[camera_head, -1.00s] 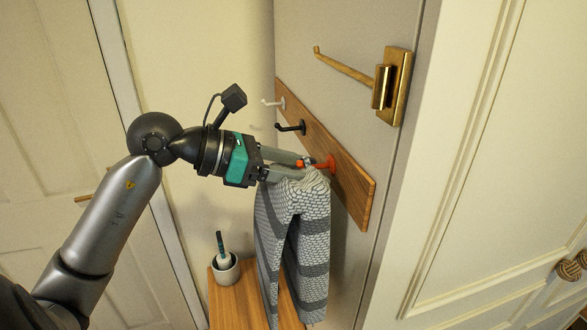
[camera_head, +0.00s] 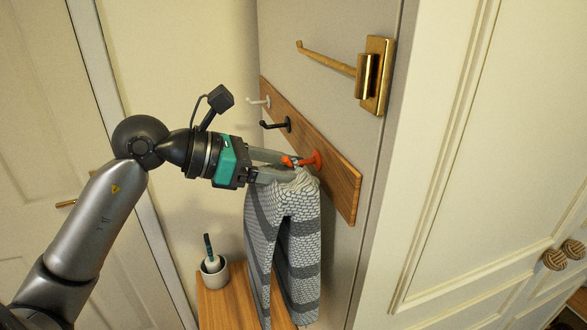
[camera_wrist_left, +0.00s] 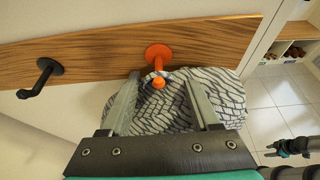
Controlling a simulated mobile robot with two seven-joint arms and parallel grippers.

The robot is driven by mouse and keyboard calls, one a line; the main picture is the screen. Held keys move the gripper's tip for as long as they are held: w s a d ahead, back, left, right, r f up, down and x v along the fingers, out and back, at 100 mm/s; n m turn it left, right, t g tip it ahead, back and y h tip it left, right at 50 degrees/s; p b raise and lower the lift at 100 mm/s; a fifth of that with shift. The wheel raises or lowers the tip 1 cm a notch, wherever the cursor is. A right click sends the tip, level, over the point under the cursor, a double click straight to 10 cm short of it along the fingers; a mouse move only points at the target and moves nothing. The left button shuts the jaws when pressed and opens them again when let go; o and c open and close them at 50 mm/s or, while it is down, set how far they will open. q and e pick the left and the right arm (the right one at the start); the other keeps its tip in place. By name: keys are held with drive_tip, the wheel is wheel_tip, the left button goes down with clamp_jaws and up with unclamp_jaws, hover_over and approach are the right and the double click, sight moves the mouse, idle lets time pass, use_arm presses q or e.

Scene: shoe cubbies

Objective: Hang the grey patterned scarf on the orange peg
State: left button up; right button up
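The grey patterned scarf (camera_head: 292,230) hangs in folds at the orange peg (camera_head: 316,160), its top bunched just under the peg's knob. In the left wrist view the scarf (camera_wrist_left: 172,115) lies around and below the peg (camera_wrist_left: 158,60), whose round tip shows in front of the cloth. My left gripper (camera_head: 293,165) is open at the peg, its fingers apart on either side of the peg tip and scarf top. It also shows in the left wrist view (camera_wrist_left: 160,82). What looks like my right gripper (camera_wrist_left: 272,149) shows small at the lower right; its fingers are unclear.
A wooden rail (camera_head: 342,190) carries the orange peg, a black peg (camera_head: 277,124) and a white peg (camera_head: 260,101). A brass fixture (camera_head: 372,75) juts out above. A pot with a brush (camera_head: 214,270) stands on a wooden bench (camera_head: 222,302) below.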

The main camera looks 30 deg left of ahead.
use_arm(q)
drive_tip(key=o, duration=0.4)
drive_tip(key=shift+s+a+r, duration=0.15)
drive_tip(key=shift+s+a, duration=0.25)
drive_tip(key=shift+s, duration=0.05)
drive_tip(key=b+v, duration=0.2)
drive_tip(key=v, duration=1.2)
drive_tip(key=shift+r, duration=0.1)
